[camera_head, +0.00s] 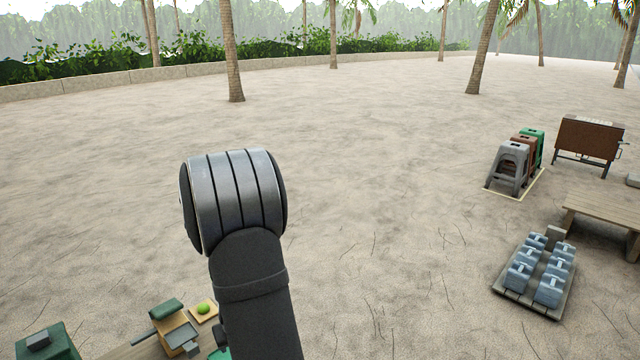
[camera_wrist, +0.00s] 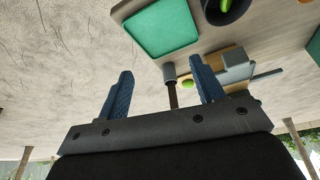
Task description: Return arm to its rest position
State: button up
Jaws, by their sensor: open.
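My gripper (camera_wrist: 163,88) shows in the wrist view as two blue fingers standing wide apart. A pestle-like piece with a grey head and brown shaft (camera_wrist: 170,78) appears between them. The fingers do not touch it, and its lower end is hidden behind the gripper body. A dark bowl, perhaps the mortar (camera_wrist: 240,10), stands on the table at the top edge with something green inside. In the head view my arm rises from the bottom and its dark links hide part of the table; the fingers are not in view there.
A green tray (camera_wrist: 160,27) lies on the table (camera_head: 130,350). A lime on a small board (camera_head: 203,309), a grey tray on a wooden block (camera_head: 180,336) and a green box (camera_head: 48,345) are at bottom left. Stools (camera_head: 508,168), a bench (camera_head: 600,207) and a jug pallet (camera_head: 535,285) stand right. Open sand surrounds them.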

jog(key=w+d+f+m+h, duration=0.1)
jog(key=w+d+m, duration=0.1)
jog(key=d, duration=0.6)
jog(key=w+d+f+m, duration=0.2)
jog(key=d+m, duration=0.1)
jog(key=d, duration=0.6)
jog(key=shift+t+h, duration=0.3)
jog(key=shift+h, duration=0.1)
jog(key=shift+d, duration=0.1)
